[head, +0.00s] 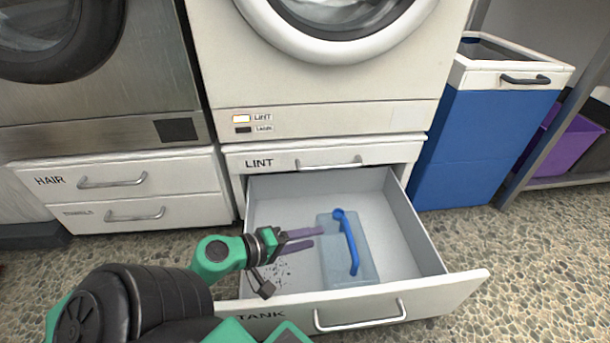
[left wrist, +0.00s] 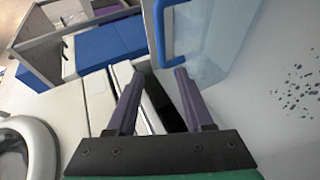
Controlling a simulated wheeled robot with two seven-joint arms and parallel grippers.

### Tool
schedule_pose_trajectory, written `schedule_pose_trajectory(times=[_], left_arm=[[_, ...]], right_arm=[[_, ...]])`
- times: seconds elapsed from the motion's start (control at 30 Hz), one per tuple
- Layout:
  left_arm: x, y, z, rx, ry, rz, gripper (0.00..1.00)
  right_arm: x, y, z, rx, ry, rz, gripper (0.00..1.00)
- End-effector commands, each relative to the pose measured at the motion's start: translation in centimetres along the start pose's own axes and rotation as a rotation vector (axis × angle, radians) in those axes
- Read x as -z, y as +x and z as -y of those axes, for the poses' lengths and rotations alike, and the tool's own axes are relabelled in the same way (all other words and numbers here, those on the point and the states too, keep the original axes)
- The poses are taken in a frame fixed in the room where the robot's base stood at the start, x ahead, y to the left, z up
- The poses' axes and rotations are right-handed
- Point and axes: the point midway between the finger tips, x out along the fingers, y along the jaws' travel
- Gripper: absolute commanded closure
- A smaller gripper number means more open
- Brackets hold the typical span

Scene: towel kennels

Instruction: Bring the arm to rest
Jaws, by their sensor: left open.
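My left gripper (head: 312,238) is open and empty, its two purple fingers reaching over the open TANK drawer (head: 462,287). In the drawer lies a clear bluish tank (head: 365,272) with a blue handle (head: 347,240), just right of the fingertips. In the left wrist view the open fingers (left wrist: 157,75) show with nothing between them, and the blue handle (left wrist: 158,30) is beyond them. My right gripper is not in view.
Dark specks lie on the drawer floor. The LINT drawer (head: 300,160) above is shut, under a white machine (head: 320,80). A steel machine and HAIR drawer (head: 120,180) stand left. A blue bin (head: 475,130) and purple box (head: 565,145) stand right.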

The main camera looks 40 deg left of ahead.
Motion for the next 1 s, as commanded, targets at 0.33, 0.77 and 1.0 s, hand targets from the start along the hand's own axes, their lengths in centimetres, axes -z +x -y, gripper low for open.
schedule_pose_trajectory(times=[0.33, 0.77, 1.0], left_arm=[[0.0, -0.9, 0.0, 0.003, 0.003, 0.0, 0.48], [-0.1, -1.1, -1.5, -0.03, -0.163, 0.002, 0.48], [-0.1, -1.4, -7.7, -0.185, -1.303, 0.071, 0.48]], right_arm=[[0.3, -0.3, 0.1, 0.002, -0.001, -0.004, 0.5], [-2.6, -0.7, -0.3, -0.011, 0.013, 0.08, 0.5], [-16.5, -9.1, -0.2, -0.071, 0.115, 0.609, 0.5]])
